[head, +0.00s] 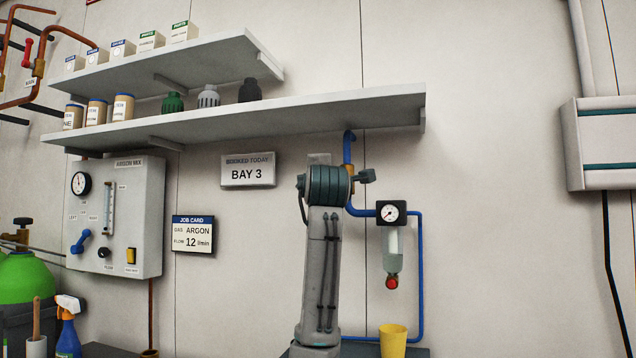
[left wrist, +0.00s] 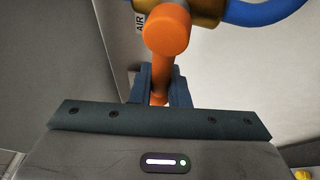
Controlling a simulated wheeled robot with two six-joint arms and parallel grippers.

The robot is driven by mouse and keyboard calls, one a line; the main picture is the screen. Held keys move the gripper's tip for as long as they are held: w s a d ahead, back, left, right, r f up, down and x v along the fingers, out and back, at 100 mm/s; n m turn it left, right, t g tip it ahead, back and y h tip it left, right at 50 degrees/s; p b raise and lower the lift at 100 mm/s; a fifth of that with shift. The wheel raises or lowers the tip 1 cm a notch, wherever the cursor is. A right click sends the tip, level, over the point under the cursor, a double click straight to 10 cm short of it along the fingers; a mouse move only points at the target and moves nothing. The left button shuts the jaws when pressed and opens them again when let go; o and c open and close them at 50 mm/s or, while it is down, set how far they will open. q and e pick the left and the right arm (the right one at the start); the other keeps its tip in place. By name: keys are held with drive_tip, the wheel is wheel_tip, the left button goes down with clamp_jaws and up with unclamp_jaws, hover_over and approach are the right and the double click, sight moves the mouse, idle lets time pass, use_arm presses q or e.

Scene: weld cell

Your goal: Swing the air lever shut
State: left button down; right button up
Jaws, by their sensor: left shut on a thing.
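The orange air lever shows in the left wrist view, with its round hub (left wrist: 167,32) in front of a brass valve (left wrist: 207,10) and its handle running down the picture, roughly crosswise to the valve body. My left gripper (left wrist: 160,84) has a dark finger on each side of the handle and is shut on it. In the head view the brass valve (head: 350,173) shows beside my left wrist, on a blue air pipe (head: 348,147). The lever and my fingers are hidden there behind my arm. My right gripper is in neither view.
A shelf (head: 270,112) hangs just above the valve. A gauge (head: 391,212) with a filter bowl stands right of my arm on the pipe. A yellow cup (head: 393,341) is below. An AIR label (left wrist: 139,22) is beside the valve.

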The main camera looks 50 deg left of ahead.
use_arm(q)
drive_tip(key=shift+f, duration=0.15)
drive_tip(key=c, duration=1.7)
unclamp_jaws()
drive_tip(key=o, duration=0.3)
drive_tip(key=shift+s, duration=0.1)
drive_tip(key=shift+s+a, duration=0.1)
drive_tip(key=shift+a, duration=0.05)
